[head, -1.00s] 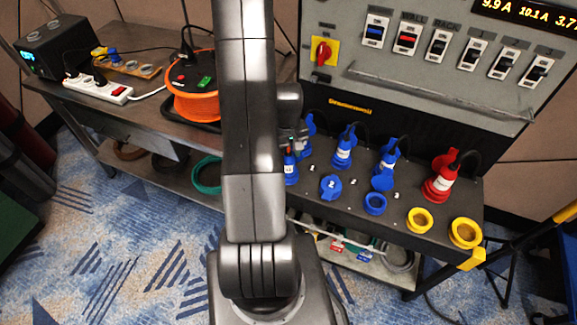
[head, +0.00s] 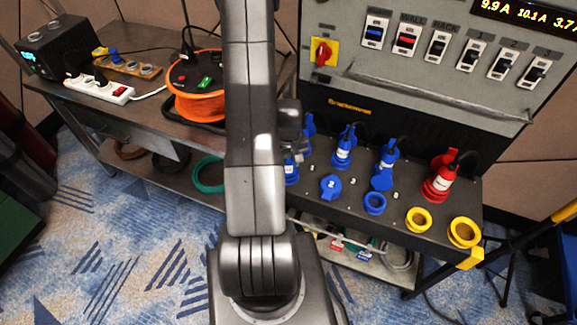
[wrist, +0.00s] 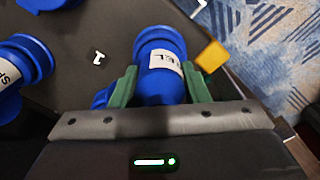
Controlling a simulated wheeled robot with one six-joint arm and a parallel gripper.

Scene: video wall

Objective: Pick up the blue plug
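A blue plug (wrist: 160,72) with a white label, partly reading "TEL", stands between the green fingers of my gripper (wrist: 160,84) in the wrist view. One finger is on each side, very close to the plug; I cannot tell whether they press on it. In the head view part of this plug (head: 291,172) shows below my gripper (head: 296,150), which is mostly hidden by my arm. Other blue plugs (head: 343,150) (head: 384,166) stand to the right on the dark socket bench.
A red plug (head: 440,180) and yellow rings (head: 463,233) are on the bench (head: 400,200) at right. The switch panel (head: 420,60) rises behind. An orange cable reel (head: 197,90) and a white power strip (head: 98,88) are on the left table. Another blue plug (wrist: 15,70) is at left in the wrist view.

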